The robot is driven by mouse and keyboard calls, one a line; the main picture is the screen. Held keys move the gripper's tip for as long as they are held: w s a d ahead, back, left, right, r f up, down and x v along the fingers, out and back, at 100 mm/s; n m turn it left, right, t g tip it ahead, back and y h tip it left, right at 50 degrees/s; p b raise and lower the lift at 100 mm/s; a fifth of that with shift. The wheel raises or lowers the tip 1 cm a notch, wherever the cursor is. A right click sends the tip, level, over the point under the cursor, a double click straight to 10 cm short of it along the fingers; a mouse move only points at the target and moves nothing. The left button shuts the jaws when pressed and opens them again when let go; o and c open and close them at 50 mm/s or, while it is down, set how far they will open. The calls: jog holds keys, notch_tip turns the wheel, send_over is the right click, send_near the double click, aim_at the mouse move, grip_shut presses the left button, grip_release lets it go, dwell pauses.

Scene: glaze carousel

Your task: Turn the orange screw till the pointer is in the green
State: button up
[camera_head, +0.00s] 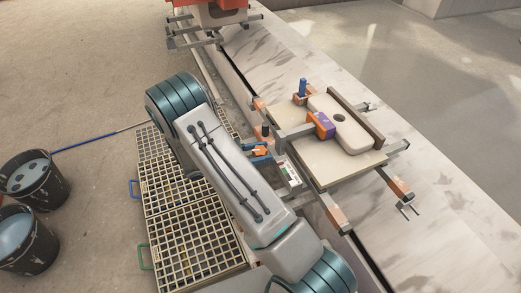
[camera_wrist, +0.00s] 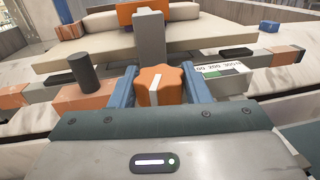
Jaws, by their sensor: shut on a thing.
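The orange screw (camera_wrist: 161,86) is a lobed knob with a white stripe on its top. In the wrist view it sits between the blue fingers of my gripper (camera_wrist: 163,82), which is shut on it. In the head view the screw (camera_head: 260,152) is small and partly hidden by my gripper (camera_head: 256,149). A white scale plate (camera_wrist: 225,69) with printed numbers and a green band (camera_wrist: 212,74) lies to the right of the screw in the wrist view. The plate also shows in the head view (camera_head: 289,173). I cannot make out where the pointer stands on the scale.
A dark upright post (camera_wrist: 83,73) stands left of the screw in the wrist view. A board (camera_head: 327,165) with a purple-and-orange block (camera_head: 321,125) lies beyond, on a marble-like surface. Floor grates (camera_head: 185,215) and two buckets (camera_head: 33,178) are at the left.

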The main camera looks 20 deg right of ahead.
jog(key=shift+m+g+y, duration=0.7)
jog(key=shift+m+g, duration=1.1)
jog(key=shift+g, duration=1.2)
jog(key=o, duration=1)
jog(key=p+v, duration=0.1)
jog(key=v, duration=1.2)
jog(key=shift+a+p, duration=0.35)
jog(key=shift+a, duration=0.05)
jog(key=shift+w+r, duration=0.15)
